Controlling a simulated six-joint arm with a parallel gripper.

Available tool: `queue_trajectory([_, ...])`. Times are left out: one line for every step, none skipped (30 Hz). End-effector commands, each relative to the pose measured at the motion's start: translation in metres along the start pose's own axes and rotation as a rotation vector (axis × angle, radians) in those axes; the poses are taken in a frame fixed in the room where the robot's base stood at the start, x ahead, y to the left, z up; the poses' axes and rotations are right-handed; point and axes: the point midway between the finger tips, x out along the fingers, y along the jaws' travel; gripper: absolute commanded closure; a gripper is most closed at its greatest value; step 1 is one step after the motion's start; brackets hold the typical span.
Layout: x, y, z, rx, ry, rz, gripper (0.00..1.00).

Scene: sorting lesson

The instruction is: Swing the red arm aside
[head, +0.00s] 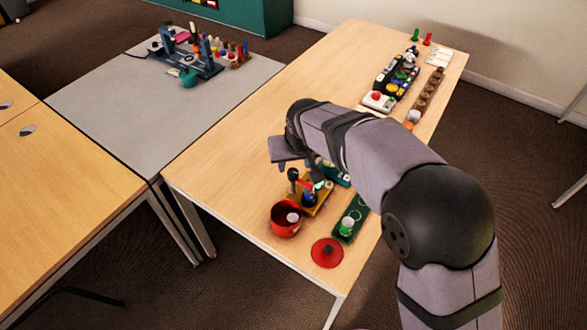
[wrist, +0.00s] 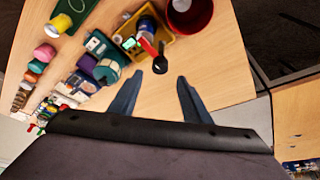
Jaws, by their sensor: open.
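The red arm (wrist: 149,47) shows in the wrist view as a short red bar over a yellow tray (wrist: 183,43), close to a black round knob (wrist: 160,65). Whether the knob is joined to the bar is too small to tell. In the head view the knob (head: 293,174) stands at the left end of the yellow tray (head: 318,207). A dark blue round piece (wrist: 147,25) sits in the tray beside the red arm. My gripper (wrist: 160,77) is open and empty, its fingertips just short of the black knob in the picture. In the head view my wrist partly hides this area.
A red pot (head: 286,232) stands in front of the tray. A red lid (head: 327,253) and a green tray (head: 345,232) with a white-and-green piece lie to the right. Teal and purple pieces (wrist: 105,65) crowd the tray's other side. Bare wooden table (head: 230,160) lies to the left.

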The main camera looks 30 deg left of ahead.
Motion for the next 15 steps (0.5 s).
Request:
queue_trajectory([0.006,0.001,0.001,0.000,-0.004,0.001,0.56])
queue_trajectory([0.009,0.001,0.001,0.000,-0.005,0.001,0.56])
queue_trajectory([0.015,0.001,0.001,0.000,-0.004,0.001,0.56])
queue_trajectory([0.019,0.001,0.001,0.000,-0.005,0.001,0.56])
queue_trajectory([0.022,0.001,0.001,0.000,-0.005,0.001,0.56])
queue_trajectory([0.028,0.001,0.001,0.000,-0.005,0.001,0.56])
queue_trajectory([0.031,0.001,0.001,0.000,-0.004,0.001,0.56])
queue_trajectory([0.035,0.001,0.001,0.000,-0.004,0.001,0.56])
queue_trajectory([0.040,0.001,0.001,0.000,-0.005,0.001,0.56])
queue_trajectory([0.043,0.001,0.001,0.000,-0.004,0.001,0.56])
queue_trajectory([0.046,0.001,0.001,0.000,-0.003,0.001,0.56])
queue_trajectory([0.049,0.001,0.001,0.000,-0.003,0.001,0.56])
queue_trajectory([0.052,0.001,0.001,0.000,-0.003,0.001,0.56])
queue_trajectory([0.054,0.001,0.001,0.000,-0.003,0.001,0.56])
queue_trajectory([0.056,0.001,0.001,0.000,-0.003,0.001,0.56])
